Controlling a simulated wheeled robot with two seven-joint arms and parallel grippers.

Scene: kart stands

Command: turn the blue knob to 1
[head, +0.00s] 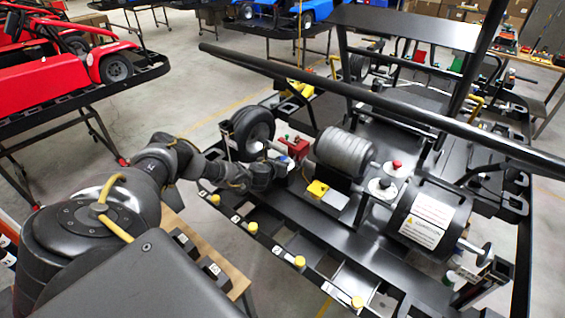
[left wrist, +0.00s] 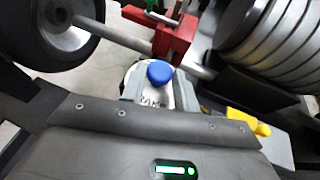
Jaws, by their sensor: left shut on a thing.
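The blue knob (left wrist: 159,72) shows in the left wrist view, above a pale round plate (left wrist: 152,98) with dark marks that I cannot read. My left gripper (left wrist: 159,86) has one finger on each side of the knob and is shut on it. In the head view my left gripper (head: 283,168) reaches in from the left, low over the black kart stand (head: 330,238). There the gripper hides the blue knob. The knob's pointer and setting cannot be made out. My right gripper is not in view.
A red block (head: 292,149) on a shaft, a black wheel (head: 251,132) and a ribbed grey drum (head: 346,152) stand close around the gripper. A yellow block (head: 317,188) is just to its right. A red knob (head: 397,164) is farther right. A long black bar crosses above.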

